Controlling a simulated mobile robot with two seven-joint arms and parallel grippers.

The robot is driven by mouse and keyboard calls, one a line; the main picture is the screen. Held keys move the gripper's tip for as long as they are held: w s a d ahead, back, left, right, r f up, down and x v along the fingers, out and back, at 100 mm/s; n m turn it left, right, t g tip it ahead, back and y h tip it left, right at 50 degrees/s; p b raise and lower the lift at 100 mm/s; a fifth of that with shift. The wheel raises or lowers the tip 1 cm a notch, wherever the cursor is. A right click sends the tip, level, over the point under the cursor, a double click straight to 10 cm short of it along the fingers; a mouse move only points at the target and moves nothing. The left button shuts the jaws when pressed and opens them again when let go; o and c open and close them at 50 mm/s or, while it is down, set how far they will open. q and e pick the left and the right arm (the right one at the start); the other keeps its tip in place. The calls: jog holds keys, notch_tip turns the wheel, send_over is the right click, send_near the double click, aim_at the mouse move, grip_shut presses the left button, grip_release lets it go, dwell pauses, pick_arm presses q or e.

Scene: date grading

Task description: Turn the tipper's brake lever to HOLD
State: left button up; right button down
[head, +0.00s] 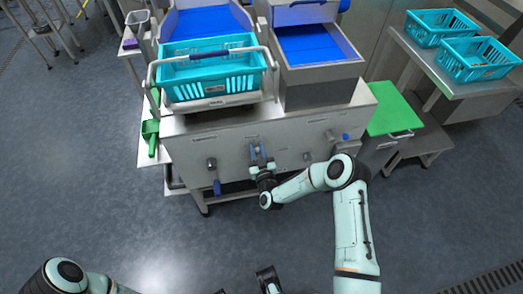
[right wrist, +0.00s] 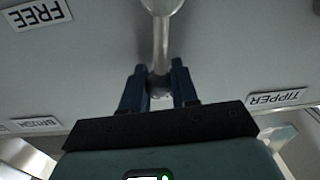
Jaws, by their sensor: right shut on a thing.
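The tipper's brake lever (right wrist: 160,45) shows in the right wrist view as a pale metal bar on the grey front panel (head: 231,145). My right gripper (head: 259,152) is at that panel in the head view. In the right wrist view its two dark blue fingers (right wrist: 160,88) are shut on the lever's end and hide part of it. An upside-down FREE label (right wrist: 38,13) is at the upper left and a TIPPER label (right wrist: 277,98) at the right. No HOLD label is readable. Dark parts at the head view's bottom edge may be my left gripper; its jaw state is unclear.
A turquoise crate (head: 210,91) sits in the tipper frame above the panel. A blue-handled lever (head: 217,187) hangs left of my gripper, and a small blue knob (head: 346,136) is to its right. A green-topped stand (head: 394,111) is at the right. The floor in front is clear.

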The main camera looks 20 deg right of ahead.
jog(key=shift+w+a+n, duration=0.1)
jog(key=shift+a+n, duration=0.45)
jog(key=shift+n, duration=0.25)
jog(key=c, duration=0.9)
grip_release()
jog(key=s+a, duration=0.1)
jog(key=s, duration=0.7)
jog(key=s+a, duration=0.1)
jog(key=s, duration=0.4)
jog(key=shift+a, duration=0.35)
